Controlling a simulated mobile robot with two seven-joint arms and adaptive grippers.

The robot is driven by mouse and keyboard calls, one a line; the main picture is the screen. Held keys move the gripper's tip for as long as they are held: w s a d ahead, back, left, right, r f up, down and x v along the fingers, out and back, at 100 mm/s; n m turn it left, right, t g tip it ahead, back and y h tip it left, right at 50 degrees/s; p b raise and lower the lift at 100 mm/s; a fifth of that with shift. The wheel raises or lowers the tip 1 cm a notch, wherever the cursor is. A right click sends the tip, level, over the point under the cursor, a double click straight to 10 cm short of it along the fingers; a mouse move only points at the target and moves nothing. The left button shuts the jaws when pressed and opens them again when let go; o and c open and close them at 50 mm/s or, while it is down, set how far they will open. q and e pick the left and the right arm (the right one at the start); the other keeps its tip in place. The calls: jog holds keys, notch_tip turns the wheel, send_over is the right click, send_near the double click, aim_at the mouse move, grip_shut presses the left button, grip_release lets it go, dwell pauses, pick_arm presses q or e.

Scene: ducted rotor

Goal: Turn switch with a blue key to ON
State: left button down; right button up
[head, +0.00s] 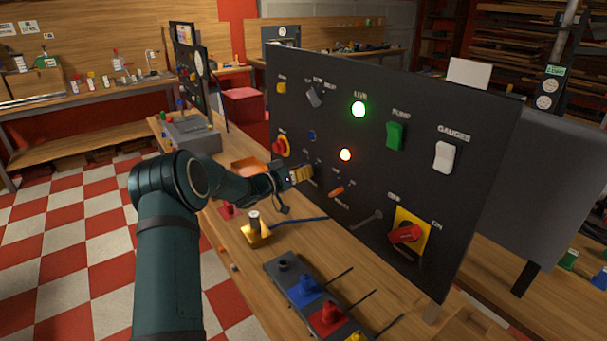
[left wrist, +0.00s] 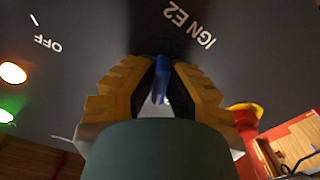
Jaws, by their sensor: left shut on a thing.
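A blue key (left wrist: 162,68) stands between the yellow ribbed fingers of my left gripper (left wrist: 163,80) in the left wrist view. The fingers are closed on it, right in front of the dark panel (left wrist: 100,30). The panel carries the labels "IGN E2" and "OFF" beside the fingers. In the head view my left gripper (head: 303,175) is at the panel's lower left, and its fingers hide the key and the switch there. I cannot tell how far the key sits in the switch. My right gripper is not in view.
The panel (head: 470,110) also bears a lit green lamp (head: 358,109), an orange lamp (head: 345,155), a green switch (head: 395,136), a white switch (head: 443,157) and a red knob (head: 405,233). A dark tray (head: 273,266) with coloured pieces lies on the wooden bench (head: 215,210).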

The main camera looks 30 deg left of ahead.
pick_arm(q)
jog(key=m+b, duration=0.2)
jog(key=m, duration=0.2)
jog(key=shift+m, duration=0.3)
jog(key=m+b, duration=0.2)
jog(key=m, duration=0.1)
jog(key=shift+m, duration=0.3)
jog(key=shift+m+b, duration=0.3)
jog(key=shift+m, duration=0.9)
jog(key=shift+w+r+m, duration=0.1)
jog(key=shift+m, duration=1.1)
jog(key=c, duration=1)
grip_release()
